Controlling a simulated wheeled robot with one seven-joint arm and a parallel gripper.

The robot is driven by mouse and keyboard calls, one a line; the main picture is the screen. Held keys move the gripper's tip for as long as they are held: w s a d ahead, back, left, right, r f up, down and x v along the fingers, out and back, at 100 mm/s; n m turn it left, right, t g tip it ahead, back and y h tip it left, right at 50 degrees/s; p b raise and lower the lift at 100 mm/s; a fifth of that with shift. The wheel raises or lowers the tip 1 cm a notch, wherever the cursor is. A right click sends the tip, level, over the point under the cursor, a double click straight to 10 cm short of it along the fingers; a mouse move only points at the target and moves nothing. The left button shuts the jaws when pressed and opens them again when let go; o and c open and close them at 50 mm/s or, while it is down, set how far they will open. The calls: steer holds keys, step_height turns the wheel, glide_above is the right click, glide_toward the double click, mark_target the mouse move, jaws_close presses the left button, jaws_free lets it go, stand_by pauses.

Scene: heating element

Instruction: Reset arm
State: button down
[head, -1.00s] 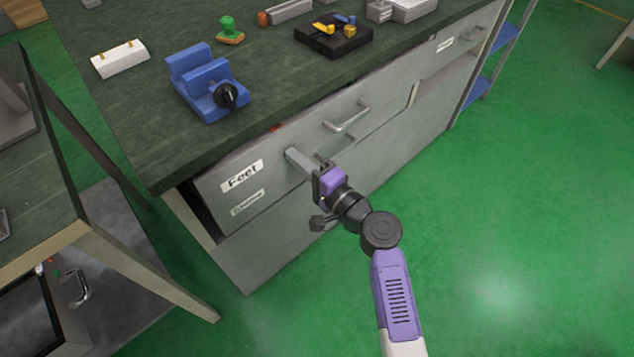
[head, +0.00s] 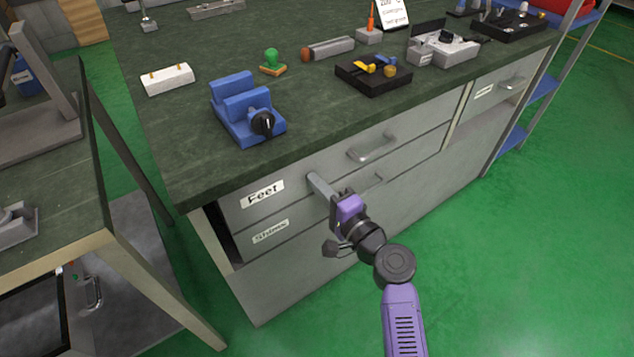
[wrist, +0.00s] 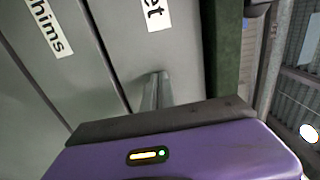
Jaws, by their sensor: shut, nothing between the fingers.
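My gripper (head: 322,188) is shut and empty, its fingers pointing at the grey front of the drawer labelled "Feet" (head: 238,207). The fingertips are at or very near that front, left of its bar handle (head: 372,148); I cannot tell whether they touch. In the wrist view the shut fingers (wrist: 157,90) stand out toward the drawer front beside the cut-off label (wrist: 155,14). The drawer labelled "Shims" (head: 270,232) is below, with its own handle partly behind my wrist.
The green-topped bench (head: 185,135) carries a blue fixture (head: 245,110) near its edge, a white block (head: 167,79) and a black tray (head: 350,84). A second table (head: 75,200) stands at left. Green floor (head: 530,250) is clear at right.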

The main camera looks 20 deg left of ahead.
steer(key=v, duration=0.7)
steer(key=shift+d+p, duration=0.25)
steer(key=shift+p, duration=0.1)
steer(key=shift+s, duration=0.15)
